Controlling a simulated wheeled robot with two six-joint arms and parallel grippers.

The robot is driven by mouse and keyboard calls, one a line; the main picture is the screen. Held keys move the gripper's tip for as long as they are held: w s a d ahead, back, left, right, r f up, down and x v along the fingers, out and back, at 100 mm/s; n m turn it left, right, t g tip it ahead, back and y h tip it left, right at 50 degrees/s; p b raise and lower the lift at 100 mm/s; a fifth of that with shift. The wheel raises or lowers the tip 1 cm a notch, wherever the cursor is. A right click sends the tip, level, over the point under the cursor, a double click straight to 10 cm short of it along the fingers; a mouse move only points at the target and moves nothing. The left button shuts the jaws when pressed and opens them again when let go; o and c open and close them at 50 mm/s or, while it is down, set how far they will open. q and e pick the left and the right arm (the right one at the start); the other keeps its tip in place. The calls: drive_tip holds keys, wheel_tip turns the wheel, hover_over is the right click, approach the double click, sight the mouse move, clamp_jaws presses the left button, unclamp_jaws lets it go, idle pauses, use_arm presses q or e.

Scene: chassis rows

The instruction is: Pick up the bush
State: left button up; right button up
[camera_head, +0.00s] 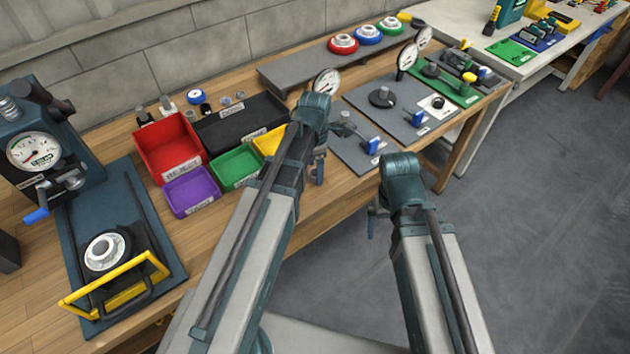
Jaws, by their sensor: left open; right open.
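No part is clearly marked as the bush. A pale ring-shaped part (104,251) sits on a dark round holder behind a yellow guard (122,284) on the press plate at left. Small metal cylinders (166,104) stand behind the red bin; they are too small to identify. My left gripper (319,170) shows only as a small part below the teal joint, over the bench's front edge. My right gripper (372,222) shows as a small part beside its joint, over the floor. Both are open; their fingertips are mostly hidden by my arms. Neither visibly holds anything.
A red bin (152,152) marked REJECT, and purple, green, yellow and black bins, stand mid-bench. Grey gauge plates (407,126) and a raised shelf (300,73) with coloured rings lie to the right. A press with a dial (33,150) stands at far left. Grey floor (540,210) is clear.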

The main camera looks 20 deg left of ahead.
use_arm(q)
drive_tip(key=shift+f, duration=0.65)
drive_tip(key=shift+r, duration=0.1)
use_arm(e)
drive_tip(key=shift+f, duration=0.6)
use_arm(q)
clamp_jaws()
use_arm(e)
drive_tip(key=shift+r, duration=0.1)
